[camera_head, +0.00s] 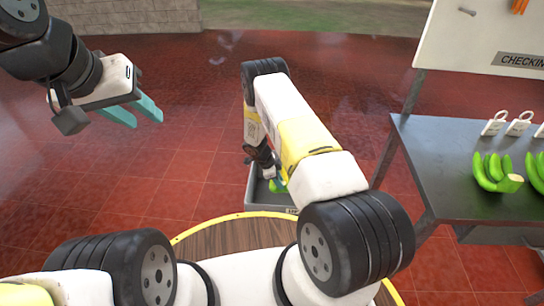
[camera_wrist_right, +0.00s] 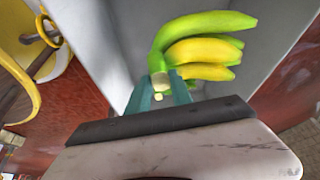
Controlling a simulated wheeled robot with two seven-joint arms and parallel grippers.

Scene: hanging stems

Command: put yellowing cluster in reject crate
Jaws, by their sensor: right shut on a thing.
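A yellowing banana cluster (camera_wrist_right: 200,50), part green and part yellow, is held by its stem end between the teal fingers of my right gripper (camera_wrist_right: 160,90). In the head view only a small green bit of the cluster (camera_head: 279,187) shows below my right arm. It is over or inside a grey crate (camera_head: 252,196) on the floor; the crate's grey walls surround it in the right wrist view. Whether the cluster touches the crate's bottom cannot be told. The crate's front label is mostly hidden. My left gripper (camera_head: 135,112) is open and empty at the upper left.
A dark metal table (camera_head: 440,150) stands at the right with green banana clusters (camera_head: 495,172) and white tags (camera_head: 518,124) on it. A white board (camera_head: 490,35) rises behind it. A round wooden top with a yellow rim (camera_head: 235,233) is in front. Red tiled floor is open at left.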

